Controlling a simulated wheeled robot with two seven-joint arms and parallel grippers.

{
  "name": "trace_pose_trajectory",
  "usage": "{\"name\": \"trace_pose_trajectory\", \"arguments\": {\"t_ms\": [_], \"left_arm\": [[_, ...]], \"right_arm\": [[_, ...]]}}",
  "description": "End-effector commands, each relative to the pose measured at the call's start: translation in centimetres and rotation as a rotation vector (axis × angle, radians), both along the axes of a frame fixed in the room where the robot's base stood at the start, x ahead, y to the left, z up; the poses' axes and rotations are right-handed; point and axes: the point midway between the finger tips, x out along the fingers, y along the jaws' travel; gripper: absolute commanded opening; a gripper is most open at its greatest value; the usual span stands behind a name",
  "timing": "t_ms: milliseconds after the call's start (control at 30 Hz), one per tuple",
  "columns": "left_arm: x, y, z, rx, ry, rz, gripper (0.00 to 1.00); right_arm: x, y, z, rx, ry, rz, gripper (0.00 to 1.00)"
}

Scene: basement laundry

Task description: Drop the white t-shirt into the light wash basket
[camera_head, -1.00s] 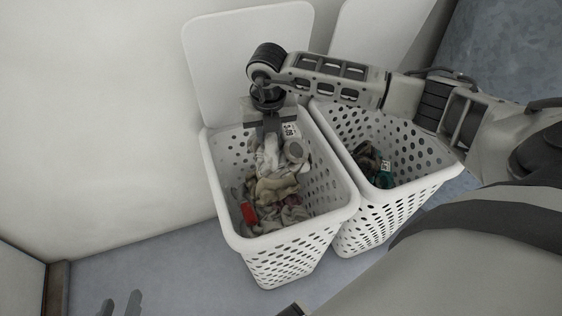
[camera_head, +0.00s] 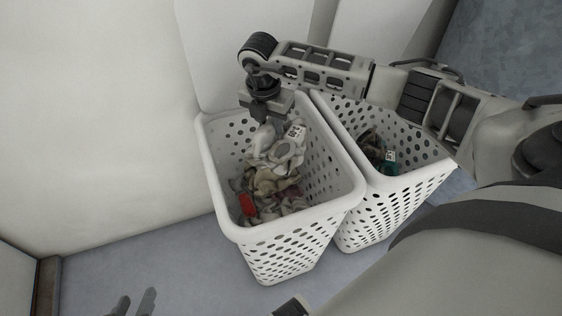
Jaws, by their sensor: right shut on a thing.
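A white perforated basket (camera_head: 228,222) holds a heap of pale and beige clothes and a red item. My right gripper (camera_head: 264,120) reaches down into its back part, shut on a whitish cloth, the white t-shirt (camera_head: 262,138), which hangs against the heap. A white tag with dark print (camera_head: 297,131) shows beside it. Where the t-shirt ends and the other pale clothes begin is hard to tell. My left gripper (camera_head: 133,304) shows only as two dark fingertips, apart, at the bottom left edge, away from the baskets.
A second white basket (camera_head: 400,196) with dark and teal clothes (camera_head: 385,158) stands right beside the first. Their raised white lids (camera_head: 245,50) lean back near the wall. Grey floor (camera_head: 180,262) is clear to the left.

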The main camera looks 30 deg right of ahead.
Motion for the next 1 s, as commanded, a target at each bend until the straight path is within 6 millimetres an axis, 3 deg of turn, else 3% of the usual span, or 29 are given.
{"name": "trace_pose_trajectory", "arguments": {"t_ms": [200,567,600,667,1000], "left_arm": [[0.2,-0.6,-1.8,-0.003,0.030,-0.022,0.36],[0.5,-0.7,-1.8,-0.001,0.031,-0.027,0.36],[0.5,-0.7,-1.8,0.000,0.030,-0.026,0.36],[0.6,-0.7,-1.8,0.000,0.029,-0.025,0.36],[0.5,-0.5,-1.7,0.002,0.029,-0.020,0.36]], "right_arm": [[0.0,0.0,-1.2,0.000,0.000,0.001,0.00],[0.0,0.0,-1.3,0.000,0.000,0.001,0.00],[0.0,0.0,-1.3,0.000,0.000,0.001,0.36],[0.0,0.0,-1.3,0.000,0.000,0.001,0.51],[0.0,0.0,-0.9,0.000,-0.001,0.001,0.51]]}}
